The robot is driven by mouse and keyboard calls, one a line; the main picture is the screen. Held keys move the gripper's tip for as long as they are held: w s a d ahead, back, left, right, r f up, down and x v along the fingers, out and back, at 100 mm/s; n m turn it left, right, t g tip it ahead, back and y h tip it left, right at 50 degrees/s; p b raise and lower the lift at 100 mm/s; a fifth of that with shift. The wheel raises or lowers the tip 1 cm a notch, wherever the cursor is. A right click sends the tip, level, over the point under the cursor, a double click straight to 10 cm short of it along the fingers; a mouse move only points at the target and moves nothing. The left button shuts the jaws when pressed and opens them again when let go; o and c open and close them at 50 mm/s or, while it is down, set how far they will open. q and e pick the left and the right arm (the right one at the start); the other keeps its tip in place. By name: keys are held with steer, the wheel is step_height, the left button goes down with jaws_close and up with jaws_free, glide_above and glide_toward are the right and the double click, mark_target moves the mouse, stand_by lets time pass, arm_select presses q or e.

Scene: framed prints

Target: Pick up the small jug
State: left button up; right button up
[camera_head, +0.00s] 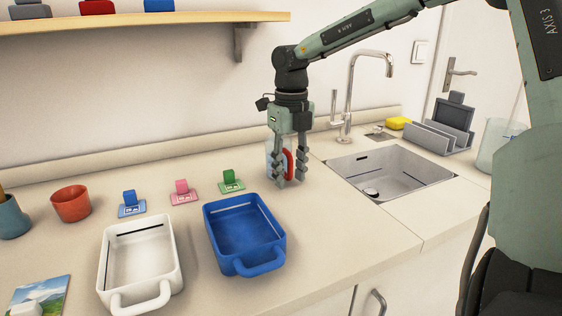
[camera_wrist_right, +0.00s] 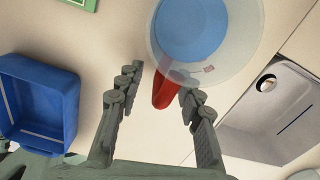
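The small jug (camera_head: 270,157) is clear with a red handle (camera_head: 288,161) and stands upright on the counter, left of the sink. In the right wrist view its round top (camera_wrist_right: 205,40) shows from above, with blue inside. My right gripper (camera_head: 291,182) points down at the jug's handle side and is open. In the wrist view the red handle (camera_wrist_right: 168,92) lies between the fingers, close to the right-hand finger, with a gap to the other. I cannot tell whether that finger touches it. In the head view the gripper hides part of the jug. My left gripper is not in view.
A blue tray (camera_head: 208,222) and a white tray (camera_head: 107,262) stand at front left. Several coloured tags, including a green one (camera_head: 232,182), lie behind them. The sink (camera_head: 420,165) and tap (camera_head: 350,95) are at right. A shelf (camera_head: 150,22) hangs above.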

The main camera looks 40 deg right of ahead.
mark_target(290, 154)
steer(key=shift+c, duration=0.6)
jaws_close()
steer(key=shift+r, duration=0.15)
